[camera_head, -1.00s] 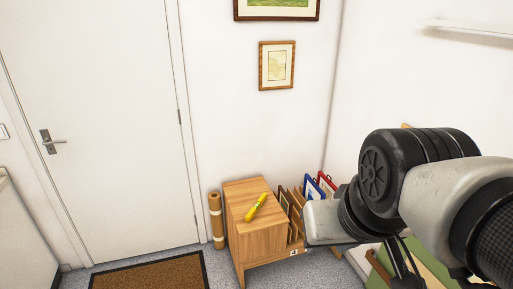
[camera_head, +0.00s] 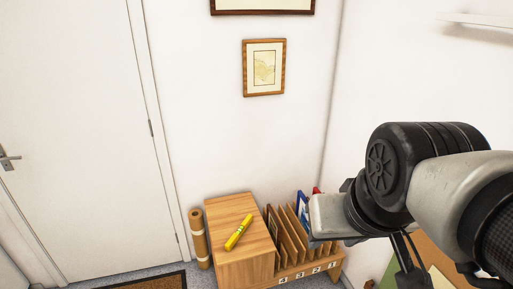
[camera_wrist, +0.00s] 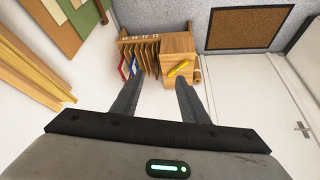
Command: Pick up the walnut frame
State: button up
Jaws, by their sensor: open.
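A dark brown frame, which looks like the walnut one, stands upright in the left part of the wooden rack (camera_head: 300,271), beside the cabinet; only its edge and part of its face show (camera_head: 272,224). Wood dividers and my arm hide part of the rack. A blue frame (camera_head: 302,207) and a red frame (camera_head: 316,190) stand further right; the blue one also shows in the wrist view (camera_wrist: 133,64). My gripper (camera_wrist: 160,80) is open and empty, its fingers pointing toward the rack and apart from it.
A wooden cabinet (camera_head: 237,262) beside the rack carries a yellow marker-like object (camera_head: 238,232). A brown roll (camera_head: 198,238) stands left of it. A framed map (camera_head: 264,68) hangs above. A doormat (camera_head: 150,283) lies by the door (camera_head: 75,140).

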aim_at(274, 227)
jog(key=i+l+u, duration=0.25)
jog(key=i+l, duration=0.2)
jog(key=i, duration=0.35)
jog(key=i+l+u, duration=0.25)
jog(key=i+l, duration=0.4)
jog(key=i, duration=0.1)
